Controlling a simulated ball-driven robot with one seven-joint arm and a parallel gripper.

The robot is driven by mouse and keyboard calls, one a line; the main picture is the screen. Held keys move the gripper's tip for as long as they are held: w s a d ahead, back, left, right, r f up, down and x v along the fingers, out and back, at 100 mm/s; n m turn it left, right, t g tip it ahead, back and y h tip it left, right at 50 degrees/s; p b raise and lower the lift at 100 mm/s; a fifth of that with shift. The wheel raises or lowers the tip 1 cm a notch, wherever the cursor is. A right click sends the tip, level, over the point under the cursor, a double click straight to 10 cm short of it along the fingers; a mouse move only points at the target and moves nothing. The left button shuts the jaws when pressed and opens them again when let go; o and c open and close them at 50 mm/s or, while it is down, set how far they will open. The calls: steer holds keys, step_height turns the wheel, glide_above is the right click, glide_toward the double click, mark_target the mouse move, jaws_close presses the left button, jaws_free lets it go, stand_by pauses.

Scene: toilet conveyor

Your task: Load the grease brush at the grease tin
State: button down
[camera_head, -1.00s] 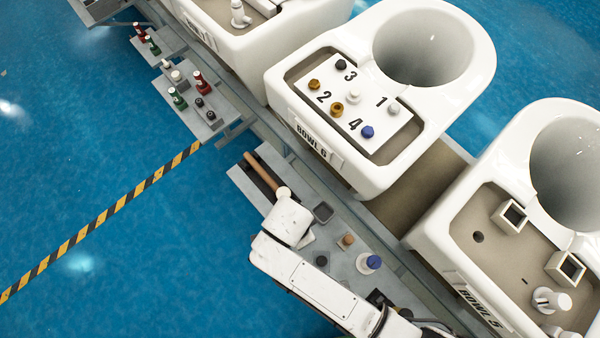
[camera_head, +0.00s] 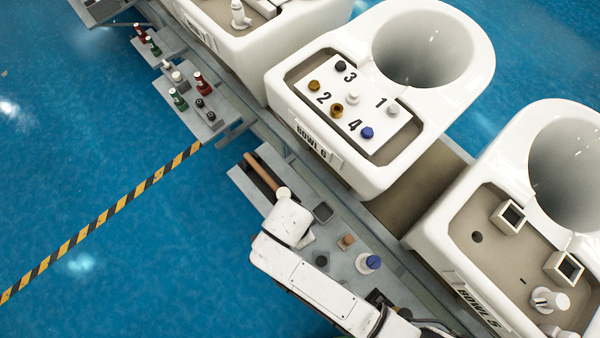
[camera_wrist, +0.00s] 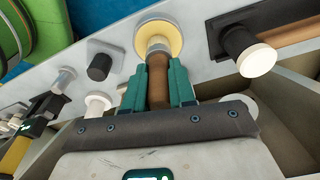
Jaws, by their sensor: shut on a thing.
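In the wrist view my gripper (camera_wrist: 158,90) has its two teal fingers closed on the brown handle of the grease brush (camera_wrist: 157,72). The handle runs away from the fingers to a pale collar in front of a round cream-yellow disc with a pale rim, which looks like the grease tin (camera_wrist: 174,40). The brush's far end meets or overlaps the disc. I cannot tell whether the bristles touch grease. In the head view my white arm covers the gripper, the brush and the tin.
A black knob (camera_wrist: 100,66) is on the left. In the head view the narrow grey bench (camera_head: 335,225) holds a blue-topped white piece (camera_head: 368,263), close to bowl 6 (camera_head: 375,180).

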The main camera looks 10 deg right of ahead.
steer(key=shift+s+f, duration=0.1)
step_height(320, 180, up, 7)
steer(key=p, duration=0.7)
stand_by(1.0)
